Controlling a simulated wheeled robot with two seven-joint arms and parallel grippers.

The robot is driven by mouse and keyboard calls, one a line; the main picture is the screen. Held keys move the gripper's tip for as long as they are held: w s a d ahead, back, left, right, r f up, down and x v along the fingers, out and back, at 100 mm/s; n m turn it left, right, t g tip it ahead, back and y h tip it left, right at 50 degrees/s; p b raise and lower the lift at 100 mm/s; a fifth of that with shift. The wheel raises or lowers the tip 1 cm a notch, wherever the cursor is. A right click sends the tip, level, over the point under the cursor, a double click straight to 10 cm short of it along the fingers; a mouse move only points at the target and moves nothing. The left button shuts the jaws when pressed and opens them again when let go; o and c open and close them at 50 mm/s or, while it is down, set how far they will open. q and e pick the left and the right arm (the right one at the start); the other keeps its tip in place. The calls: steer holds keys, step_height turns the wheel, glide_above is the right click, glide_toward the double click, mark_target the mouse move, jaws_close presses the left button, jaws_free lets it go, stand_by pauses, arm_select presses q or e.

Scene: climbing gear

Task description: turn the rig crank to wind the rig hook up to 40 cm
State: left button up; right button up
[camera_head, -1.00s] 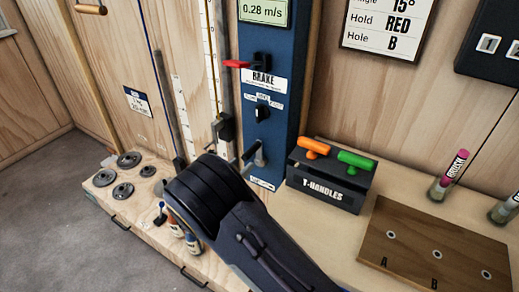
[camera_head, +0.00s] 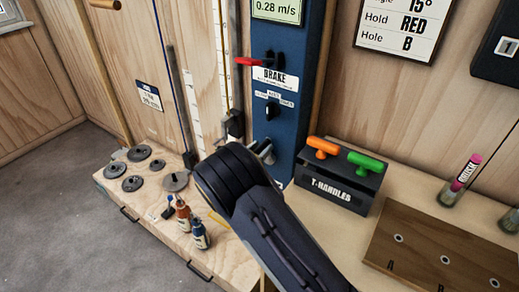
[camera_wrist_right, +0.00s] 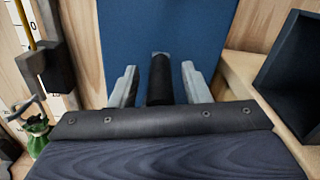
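The rig is a blue panel (camera_head: 289,50) with a display reading 0.28 m/s and a red brake lever (camera_head: 250,61). In the right wrist view the black crank handle (camera_wrist_right: 159,80) stands between the two grey fingers of my right gripper (camera_wrist_right: 158,88). Gaps show on both sides of the handle, so the gripper is open around it. In the head view my dark right wrist hides most of the crank. In the wrist view a dark hook-like piece (camera_wrist_right: 27,106) sits at left above a green object (camera_wrist_right: 37,138); I cannot tell if it is the rig hook. My left gripper is out of view.
A black T-handles box (camera_head: 338,187) with orange and green handles stands right of the panel. A drilled wooden board (camera_head: 430,250) lies at right. Grey weight discs (camera_head: 132,183) and two small bottles (camera_head: 199,233) are on the bench at left. A white scale (camera_head: 222,60) runs beside the panel.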

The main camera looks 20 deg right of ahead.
jaws_close()
steer(key=shift+s+f, duration=0.1)
steer(key=shift+s+d+f+m+b, duration=0.2)
steer(key=shift+s+d+m+b, duration=0.15)
steer(key=shift+m+b, duration=0.5)
steer(key=shift+s+d+f+m+b, duration=0.35)
steer(key=shift+s+d+m+b, duration=0.3)
steer(key=shift+s+m+b, duration=0.5)
steer(key=shift+s+d+f+m+b, duration=0.3)
steer(key=shift+s+d+m+b, duration=0.4)
steer(key=shift+b, duration=0.85)
steer(key=shift+w, duration=0.15)
steer(key=shift+o, duration=0.2)
jaws_free()
steer(key=shift+a, duration=0.1)
